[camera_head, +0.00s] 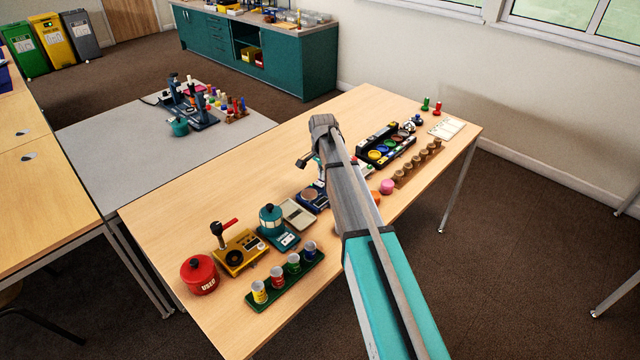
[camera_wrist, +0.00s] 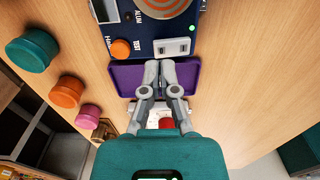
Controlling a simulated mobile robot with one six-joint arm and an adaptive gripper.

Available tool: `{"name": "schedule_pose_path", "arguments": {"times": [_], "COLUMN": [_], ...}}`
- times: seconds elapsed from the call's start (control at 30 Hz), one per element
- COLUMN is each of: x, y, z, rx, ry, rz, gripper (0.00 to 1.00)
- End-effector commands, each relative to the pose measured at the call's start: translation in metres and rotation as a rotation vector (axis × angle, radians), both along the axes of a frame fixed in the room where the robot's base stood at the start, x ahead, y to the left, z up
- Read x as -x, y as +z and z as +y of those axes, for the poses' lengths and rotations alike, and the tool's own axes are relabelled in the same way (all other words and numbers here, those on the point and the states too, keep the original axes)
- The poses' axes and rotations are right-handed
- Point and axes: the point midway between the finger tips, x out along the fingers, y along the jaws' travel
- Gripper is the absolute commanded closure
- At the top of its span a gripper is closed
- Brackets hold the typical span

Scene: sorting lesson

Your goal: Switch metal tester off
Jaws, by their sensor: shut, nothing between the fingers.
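The metal tester is a dark blue box (camera_wrist: 150,30) with a round copper-coloured coil (camera_wrist: 166,6), at the top of the wrist view. It carries an orange button (camera_wrist: 120,48) by the word TEST, a pale rocker switch (camera_wrist: 172,47) and a lit green lamp (camera_wrist: 193,30). In the head view the tester (camera_head: 313,197) is partly hidden behind my arm. My gripper (camera_wrist: 159,66) is shut and empty. Its fingertips appear over the purple tray (camera_wrist: 119,74), just below the switch in the wrist view; whether they touch anything I cannot tell.
Green (camera_wrist: 32,50), orange (camera_wrist: 67,91) and pink (camera_wrist: 87,116) round pieces stand left in the wrist view. In the head view, a green rack of cups (camera_head: 285,280), a yellow device (camera_head: 240,252) and a red pot (camera_head: 199,274) stand nearer.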

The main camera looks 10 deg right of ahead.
Motion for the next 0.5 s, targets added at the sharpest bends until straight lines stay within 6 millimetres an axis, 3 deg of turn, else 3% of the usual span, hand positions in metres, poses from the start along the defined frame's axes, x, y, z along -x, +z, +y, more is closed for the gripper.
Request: {"name": "schedule_pose_path", "arguments": {"times": [0.5], "x": [-0.0001], "y": [-0.0041], "z": [-0.0001], "rx": [0.000], "ry": [0.000], "rz": [0.000], "gripper": [1.00]}}
